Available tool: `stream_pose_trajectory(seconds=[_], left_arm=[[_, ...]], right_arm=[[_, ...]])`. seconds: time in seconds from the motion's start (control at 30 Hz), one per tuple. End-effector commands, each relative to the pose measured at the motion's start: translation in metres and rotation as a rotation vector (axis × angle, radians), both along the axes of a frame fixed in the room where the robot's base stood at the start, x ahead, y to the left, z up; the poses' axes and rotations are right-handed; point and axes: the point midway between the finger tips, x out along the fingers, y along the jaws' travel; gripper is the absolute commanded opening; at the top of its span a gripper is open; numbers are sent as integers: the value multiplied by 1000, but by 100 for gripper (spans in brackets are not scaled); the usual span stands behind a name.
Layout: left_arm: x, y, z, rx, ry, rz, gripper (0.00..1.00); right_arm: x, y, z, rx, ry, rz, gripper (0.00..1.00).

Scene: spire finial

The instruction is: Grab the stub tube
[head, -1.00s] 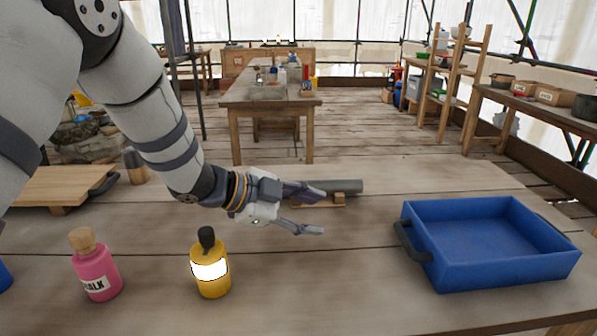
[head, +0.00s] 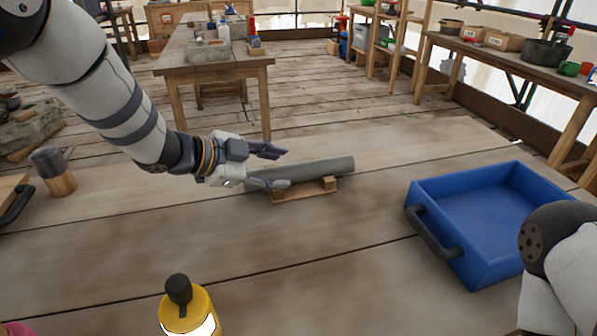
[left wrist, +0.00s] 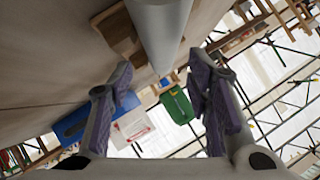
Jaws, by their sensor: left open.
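The stub tube (head: 326,169) is a grey cylinder lying on a small wooden cradle (head: 305,190) in the middle of the table. My left gripper (head: 278,168) is open at the tube's left end, with one finger on the far side and one on the near side in the head view. In the left wrist view the tube (left wrist: 160,25) lies ahead, between and beyond the two spread fingers (left wrist: 165,100). The fingers look apart from it. My right arm shows at the lower right of the head view, but its gripper is out of frame.
A blue tray (head: 482,215) with a dark handle stands to the right. A yellow bottle (head: 188,310) is at the near edge. A wood and grey cylinder (head: 54,172) stands at the left. The table between the cradle and the tray is clear.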

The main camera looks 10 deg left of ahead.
Motion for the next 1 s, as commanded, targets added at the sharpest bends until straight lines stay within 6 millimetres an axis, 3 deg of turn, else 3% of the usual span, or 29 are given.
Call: stream_pose_trajectory(seconds=[0.2, 0.53, 0.73, 1.0], left_arm=[[25, -29, -26, 0, 4, -3, 45], [34, -38, -28, 0, -2, 0, 45], [34, -38, -27, 0, -2, 0, 0], [34, -38, -25, -1, -4, -2, 0]], right_arm=[[-10, 0, -10, 1, 33, 1, 0], [-10, 0, -11, 0, 36, 2, 0], [-10, 0, -11, 0, 36, 2, 0], [-10, 0, -11, 0, 35, 2, 0]])
